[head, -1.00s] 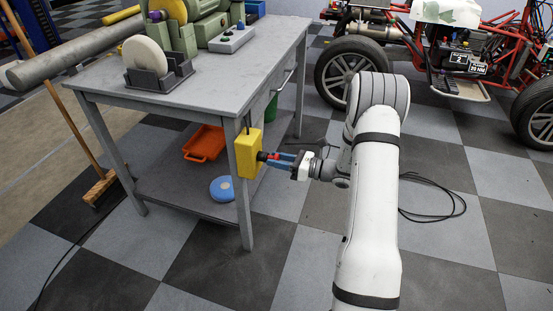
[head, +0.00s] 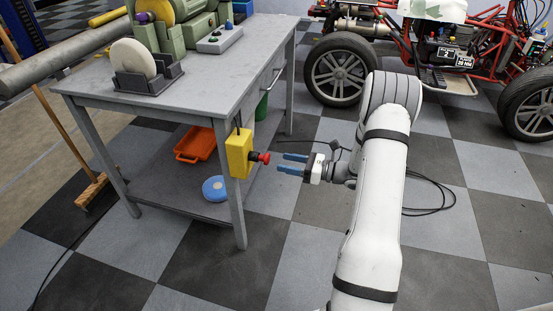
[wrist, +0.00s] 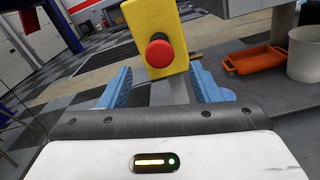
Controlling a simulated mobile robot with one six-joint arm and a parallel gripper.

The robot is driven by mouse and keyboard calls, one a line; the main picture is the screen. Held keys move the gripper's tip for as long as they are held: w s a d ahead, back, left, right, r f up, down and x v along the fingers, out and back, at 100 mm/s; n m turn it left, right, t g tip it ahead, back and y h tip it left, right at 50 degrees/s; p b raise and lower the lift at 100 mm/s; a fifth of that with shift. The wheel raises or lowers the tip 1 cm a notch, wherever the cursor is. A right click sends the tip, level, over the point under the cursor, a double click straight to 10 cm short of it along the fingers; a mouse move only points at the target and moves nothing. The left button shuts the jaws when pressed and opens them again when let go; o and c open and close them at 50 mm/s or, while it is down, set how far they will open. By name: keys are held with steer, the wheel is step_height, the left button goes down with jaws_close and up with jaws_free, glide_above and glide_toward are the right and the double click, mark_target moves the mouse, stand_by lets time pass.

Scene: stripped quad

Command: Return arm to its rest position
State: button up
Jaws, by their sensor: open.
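My gripper (head: 292,164) has two blue fingers, held apart with nothing between them. In the head view it points left toward a red mushroom button (head: 264,158) on a yellow box (head: 239,154), with a small gap between fingertips and button. The box is mounted at the front leg of a grey workbench. The wrist view shows the red button (wrist: 160,53) and yellow box (wrist: 150,15) straight ahead, between and beyond the blue fingers. My white arm extends from the bottom of the head view up to an elbow and bends down to the gripper.
The grey workbench (head: 205,85) carries a green machine (head: 180,30) and a grinding disc in a holder. Its lower shelf holds an orange tray (head: 195,144) and a blue-white disc (head: 215,189). A red vehicle frame with wheels (head: 341,72) stands behind. Checkered floor right of the bench is mostly clear.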

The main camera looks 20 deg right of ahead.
steer(key=shift+v, duration=0.8)
steer(key=shift+a, duration=0.1)
steer(key=s+a+r+n+g+h+p, duration=0.25)
steer(key=s+a+r+n+p, duration=0.2)
steer(key=r, duration=0.35)
steer(key=s+a+r+n+g+h+p, duration=0.1)
steer(key=s+a+r+n+g+p, duration=0.2)
steer(key=s+r+n+g+p, duration=0.25)
steer(key=s+a+r+n+g+h+p, duration=0.2)
steer(key=s+a+r+n, duration=0.25)
steer(key=r, duration=0.45)
steer(key=s+d+r+n+t+h+p, duration=0.1)
steer(key=s+d+r+n+h+p, duration=0.1)
steer(key=s+r+n+h+p, duration=0.3)
steer(key=s+d+r+n+t+h+p, duration=0.2)
steer(key=s+r+n+h+p, duration=0.3)
steer(key=r, duration=0.7)
steer(key=s+n+p, duration=0.1)
steer(key=s+n, duration=0.1)
steer(key=shift+s+d+r+t, duration=0.2)
steer(key=shift+s+d+t, duration=0.1)
